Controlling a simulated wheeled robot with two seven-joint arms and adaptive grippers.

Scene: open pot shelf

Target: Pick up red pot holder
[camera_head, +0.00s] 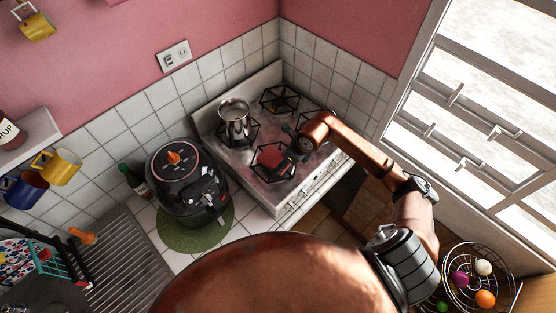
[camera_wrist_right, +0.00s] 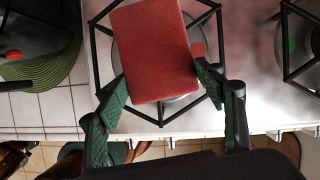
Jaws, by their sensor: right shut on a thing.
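The red pot holder (camera_head: 272,157) is a flat red block over the front left burner of the stove in the head view. It fills the upper middle of the right wrist view (camera_wrist_right: 155,50). My right gripper (camera_head: 289,154) is at the pot holder's right side in the head view. In the right wrist view its two green fingers (camera_wrist_right: 163,90) are on either side of the pot holder's near end, shut on it. The pot holder sits slightly turned between the fingers. I cannot tell whether it touches the burner grate. My left gripper is not in view.
The stove (camera_head: 232,173) has black burner grates, and a metal pot (camera_head: 234,120) stands on the back left one. A black air fryer (camera_head: 182,183) stands left of the stove on a green mat (camera_head: 222,234). A wire fruit basket (camera_head: 503,292) is at lower right.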

